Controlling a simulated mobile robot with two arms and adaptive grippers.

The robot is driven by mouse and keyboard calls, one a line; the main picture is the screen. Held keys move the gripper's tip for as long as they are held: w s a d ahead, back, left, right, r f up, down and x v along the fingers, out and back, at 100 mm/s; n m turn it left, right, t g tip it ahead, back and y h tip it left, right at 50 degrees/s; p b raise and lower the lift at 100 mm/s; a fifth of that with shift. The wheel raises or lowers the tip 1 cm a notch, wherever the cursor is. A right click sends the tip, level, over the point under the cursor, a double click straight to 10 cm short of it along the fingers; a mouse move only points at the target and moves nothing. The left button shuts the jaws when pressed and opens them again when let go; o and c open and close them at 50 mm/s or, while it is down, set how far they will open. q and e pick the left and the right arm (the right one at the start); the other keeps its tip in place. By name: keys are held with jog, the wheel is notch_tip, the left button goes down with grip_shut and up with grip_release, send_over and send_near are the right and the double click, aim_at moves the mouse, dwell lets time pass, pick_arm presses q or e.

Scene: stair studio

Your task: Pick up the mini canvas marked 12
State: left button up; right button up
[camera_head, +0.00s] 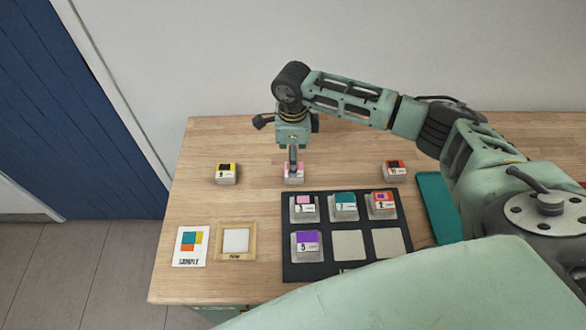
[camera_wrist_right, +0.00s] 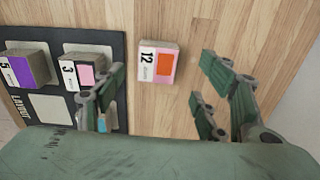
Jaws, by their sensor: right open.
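The mini canvas marked 12 (camera_wrist_right: 157,64) is a small block with a pink face, an orange square and a white label strip. In the head view the pink canvas (camera_head: 293,178) stands on the wooden table behind the dark board, partly hidden by my right gripper (camera_head: 293,158). In the right wrist view my right gripper (camera_wrist_right: 160,92) is open and empty. Its fingers are on either side of the canvas's line, with the canvas apparently beyond the fingertips and not touched. My left gripper is not in view.
A yellow-and-black canvas (camera_head: 227,173) and an orange-and-dark canvas (camera_head: 395,171) stand either side. The dark board (camera_head: 330,263) holds several canvases and two empty pads. A sample card (camera_head: 191,246) and wooden tray (camera_head: 221,240) lie front left. A teal mat (camera_head: 437,205) lies right.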

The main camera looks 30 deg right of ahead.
aim_at(299, 179)
jog(key=f, duration=0.1)
jog(key=f+p, duration=0.1)
jog(key=f, duration=0.1)
jog(key=f+p, duration=0.1)
jog(key=shift+s+f, duration=0.15)
jog(key=shift+s, duration=0.1)
jog(key=shift+f, duration=0.25)
jog(key=shift+c, duration=0.6)
jog(key=c, duration=1.1)
